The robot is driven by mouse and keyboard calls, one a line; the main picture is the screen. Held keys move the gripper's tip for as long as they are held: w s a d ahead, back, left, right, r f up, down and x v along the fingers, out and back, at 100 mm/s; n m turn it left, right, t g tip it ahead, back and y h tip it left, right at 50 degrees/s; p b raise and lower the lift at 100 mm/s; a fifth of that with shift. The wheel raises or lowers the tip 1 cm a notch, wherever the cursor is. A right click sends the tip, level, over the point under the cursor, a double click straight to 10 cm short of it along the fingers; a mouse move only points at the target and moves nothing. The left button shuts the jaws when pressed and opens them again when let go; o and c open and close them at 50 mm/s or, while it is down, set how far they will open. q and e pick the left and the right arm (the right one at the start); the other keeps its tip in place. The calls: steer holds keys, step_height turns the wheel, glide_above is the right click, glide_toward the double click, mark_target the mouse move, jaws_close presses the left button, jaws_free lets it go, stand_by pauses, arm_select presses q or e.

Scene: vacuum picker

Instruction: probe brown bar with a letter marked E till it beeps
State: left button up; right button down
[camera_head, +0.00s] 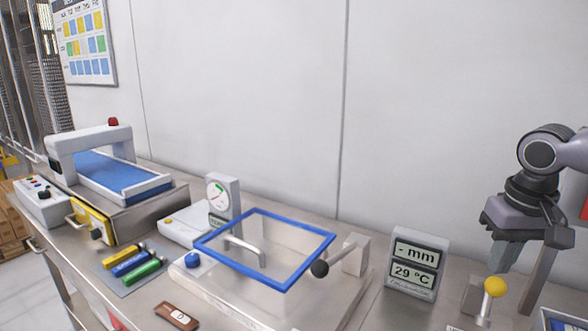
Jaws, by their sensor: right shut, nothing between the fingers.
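A brown bar (176,315) with a pale round mark lies flat at the front edge of the bench, left of centre. The letter on it is too small to read. A grey display (417,264) reads "- mm" and "29 °C". A yellow ball (495,287) on a short post stands just below my right gripper. My left gripper is out of view.
A blue-rimmed clear lid (321,253) with a black-knobbed lever (320,268) stands mid-bench. Yellow, blue and green bars (143,270) lie on a grey mat left of it. A dial gauge (222,197) and a blue-belt machine (124,177) stand behind.

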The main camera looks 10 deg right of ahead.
steer(key=shift+w+d+r, duration=1)
steer(key=shift+w, duration=0.25)
steer(key=w+d, duration=0.1)
steer(key=w+d+r, duration=0.1)
steer(key=shift+w+d+r, duration=0.15)
steer(key=shift+w+r, duration=0.15)
steer(key=shift+w, duration=0.05)
step_height(320, 180, up, 8)
steer(key=w+d, duration=0.1)
steer(key=shift+w+d, duration=0.15)
steer(key=shift+w, duration=0.1)
stand_by(0.3)
